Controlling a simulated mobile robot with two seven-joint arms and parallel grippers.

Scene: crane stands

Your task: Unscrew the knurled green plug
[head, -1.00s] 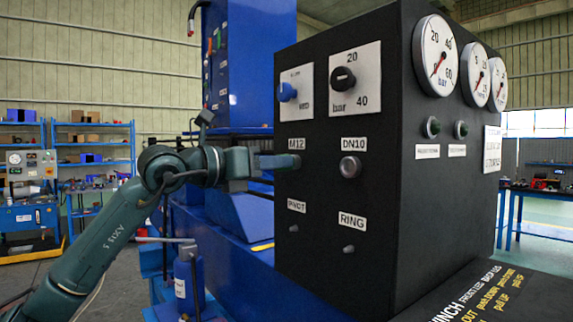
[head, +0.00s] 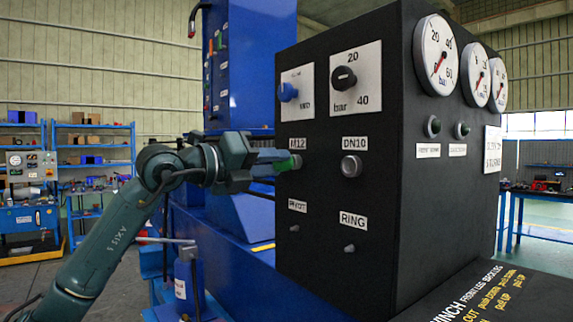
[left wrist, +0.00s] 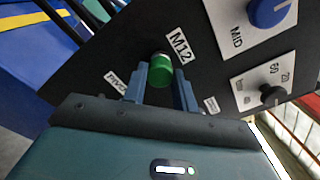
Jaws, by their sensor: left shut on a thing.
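The knurled green plug (head: 285,165) is at the M12 label on the left side of the black panel's front face. My left gripper (head: 276,165) reaches in from the left and is shut on the plug. In the left wrist view its two blue fingers (left wrist: 162,84) stand on either side of the plug. I cannot tell whether the plug is still seated in its port. My right gripper is not in view.
The DN10 fitting (head: 351,166) is right of the plug. A blue knob (head: 288,92) and a black knob (head: 343,78) are above. Small PIVOT and RING studs (head: 349,248) are below. The black panel (head: 385,200) fills the right; a blue column (head: 262,60) stands behind.

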